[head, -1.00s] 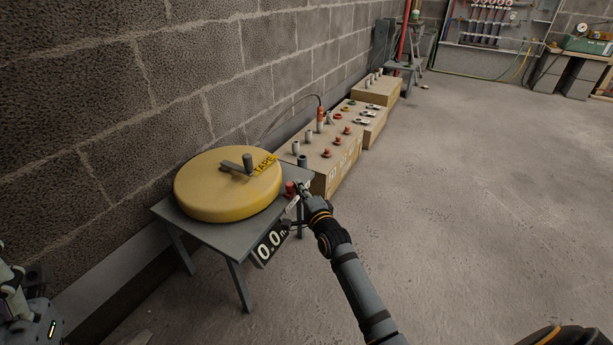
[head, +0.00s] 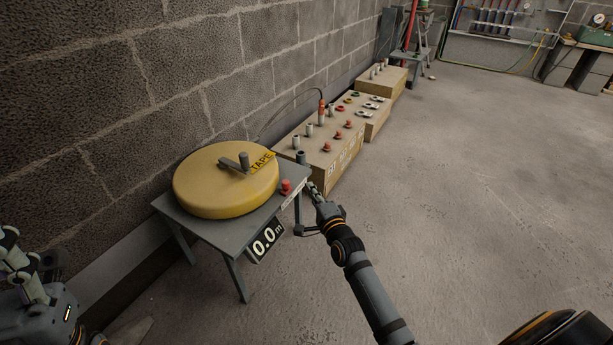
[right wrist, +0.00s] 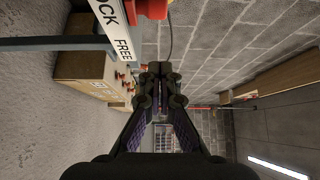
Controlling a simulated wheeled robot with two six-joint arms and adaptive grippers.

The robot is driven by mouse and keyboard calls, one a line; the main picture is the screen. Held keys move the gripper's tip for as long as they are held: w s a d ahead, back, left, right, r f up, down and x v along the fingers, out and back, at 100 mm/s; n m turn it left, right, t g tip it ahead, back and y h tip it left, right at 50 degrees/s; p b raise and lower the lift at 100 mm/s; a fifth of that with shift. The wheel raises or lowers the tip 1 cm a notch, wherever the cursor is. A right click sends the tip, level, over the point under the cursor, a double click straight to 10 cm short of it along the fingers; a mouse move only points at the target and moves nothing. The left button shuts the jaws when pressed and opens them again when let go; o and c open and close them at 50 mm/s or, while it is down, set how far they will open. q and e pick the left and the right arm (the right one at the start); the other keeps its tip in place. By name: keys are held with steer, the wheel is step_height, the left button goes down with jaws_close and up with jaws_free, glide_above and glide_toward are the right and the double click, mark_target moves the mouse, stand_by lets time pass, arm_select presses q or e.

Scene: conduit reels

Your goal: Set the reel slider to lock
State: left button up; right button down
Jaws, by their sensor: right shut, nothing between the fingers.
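The reel slider's red knob (head: 286,187) stands at the right edge of the grey reel table (head: 228,233), by a white label strip. In the right wrist view the red knob (right wrist: 152,8) is cut off at the top, beside the label (right wrist: 115,28) reading "OCK" and "FREE". Which end the knob is at I cannot tell. My right gripper (head: 314,188) is shut and empty, to the right of the knob and apart from it. My left gripper (head: 14,250) is partly in view at the lower left; its jaw state is unclear.
A yellow tape reel (head: 225,182) with a crank covers most of the tabletop. A display (head: 266,242) reading 0.0 m hangs at the front. Wooden boxes (head: 345,158) with pegs and knobs stand behind along the block wall. The floor to the right is clear.

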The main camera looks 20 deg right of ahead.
steer(key=s, duration=0.4)
steer(key=shift+s+f, duration=0.2)
steer(key=shift+s, duration=0.2)
steer(key=shift+d, duration=0.1)
